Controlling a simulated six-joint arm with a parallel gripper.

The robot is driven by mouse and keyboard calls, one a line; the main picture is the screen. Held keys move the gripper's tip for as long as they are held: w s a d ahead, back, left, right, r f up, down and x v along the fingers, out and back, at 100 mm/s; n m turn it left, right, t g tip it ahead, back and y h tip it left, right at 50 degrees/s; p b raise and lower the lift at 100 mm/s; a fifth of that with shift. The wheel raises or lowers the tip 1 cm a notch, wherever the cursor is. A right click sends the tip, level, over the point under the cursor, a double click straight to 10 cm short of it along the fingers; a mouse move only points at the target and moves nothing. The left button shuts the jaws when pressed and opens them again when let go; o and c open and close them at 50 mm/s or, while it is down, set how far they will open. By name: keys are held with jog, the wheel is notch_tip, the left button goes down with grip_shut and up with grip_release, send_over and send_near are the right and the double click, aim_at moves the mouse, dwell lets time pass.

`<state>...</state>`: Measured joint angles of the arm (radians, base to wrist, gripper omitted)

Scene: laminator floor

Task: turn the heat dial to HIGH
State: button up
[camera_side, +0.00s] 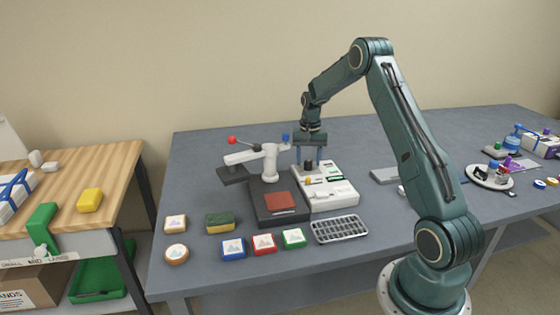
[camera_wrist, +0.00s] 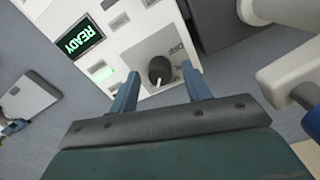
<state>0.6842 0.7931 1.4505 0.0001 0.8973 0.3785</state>
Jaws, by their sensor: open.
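The heat dial (camera_wrist: 160,70) is a dark round knob with a white pointer, on a grey plate on the white control box. In the wrist view its pointer aims down toward my gripper. The white control box (camera_side: 335,198) stands right of the dark press base in the side view. A green display (camera_wrist: 80,41) on it reads READY. My gripper (camera_wrist: 162,82) is open, with its blue-grey fingers on either side of the dial and apart from it in the picture. In the side view my gripper (camera_side: 308,165) points down over the box's back end.
A white press arm (camera_side: 258,156) with a red ball handle stands left of the box. A metal grid tray (camera_side: 340,230), several coloured blocks and a sponge (camera_side: 219,222) lie in front. A grey slab (camera_side: 385,176) lies to the right.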

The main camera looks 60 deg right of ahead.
aim_at(308, 161)
notch_tip(308, 161, up, 14)
dwell(0.8)
jog(key=s+a+r+n+t, duration=0.1)
jog(key=s+a+r+n, duration=0.2)
jog(key=a, duration=0.4)
jog(key=s+a+r+n+t+h, duration=0.1)
jog(key=s+a+r, duration=0.1)
jog(key=a+r, duration=0.45)
jog(key=s+a+r+n+t, duration=0.1)
jog(key=s+a+r+n, duration=0.15)
jog(key=a, duration=0.65)
jog(key=s+a+f+n+t, duration=0.1)
jog(key=s+a+f+n, duration=0.1)
jog(key=s+a, duration=0.4)
jog(key=s+a+f+n+t+y, duration=0.1)
jog(key=s+a+f+n, duration=0.1)
jog(key=s+a, duration=0.4)
jog(key=s+n, duration=0.1)
jog(key=s, duration=0.4)
jog(key=shift+n+t, duration=0.3)
jog(key=shift+n, duration=0.05)
